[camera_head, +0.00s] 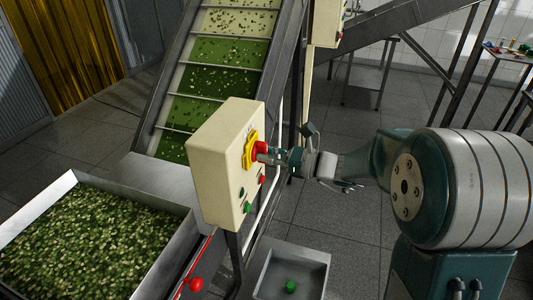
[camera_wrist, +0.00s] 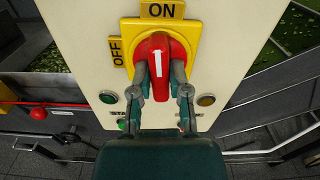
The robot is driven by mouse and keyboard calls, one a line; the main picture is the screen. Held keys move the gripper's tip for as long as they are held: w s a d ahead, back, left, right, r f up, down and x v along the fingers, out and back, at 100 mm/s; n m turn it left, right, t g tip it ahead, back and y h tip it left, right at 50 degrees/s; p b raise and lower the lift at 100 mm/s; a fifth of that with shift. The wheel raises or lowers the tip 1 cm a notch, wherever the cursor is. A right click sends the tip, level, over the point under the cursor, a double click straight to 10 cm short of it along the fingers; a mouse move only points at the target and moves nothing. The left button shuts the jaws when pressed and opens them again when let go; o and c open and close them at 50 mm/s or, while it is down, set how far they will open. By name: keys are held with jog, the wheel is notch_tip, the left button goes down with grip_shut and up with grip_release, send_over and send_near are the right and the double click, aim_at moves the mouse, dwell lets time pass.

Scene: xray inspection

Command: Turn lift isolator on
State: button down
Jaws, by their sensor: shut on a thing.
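The lift isolator is a red rotary knob (camera_wrist: 160,52) on a yellow plate (camera_wrist: 129,28), mounted on a cream control box (camera_head: 213,165). In the head view the knob (camera_head: 261,148) sits high on the box's right-hand face. My gripper (camera_wrist: 161,74) is shut on the knob, one finger on each side of its grip; it also shows in the head view (camera_head: 270,152). The fingers hide the knob's lower sides.
A green button (camera_wrist: 108,97) and an amber one (camera_wrist: 206,100) flank my fingers on the box. A red ball (camera_head: 195,284) hangs on a cord below. An inclined conveyor (camera_head: 218,85) rises behind, and a metal bin (camera_head: 68,184) of green pieces stands left.

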jog(key=shift+f+m, duration=0.2)
jog(key=shift+m, duration=0.4)
jog(key=c, duration=0.6)
grip_release()
jog(key=shift+w+a+r, duration=0.1)
jog(key=v, duration=1.2)
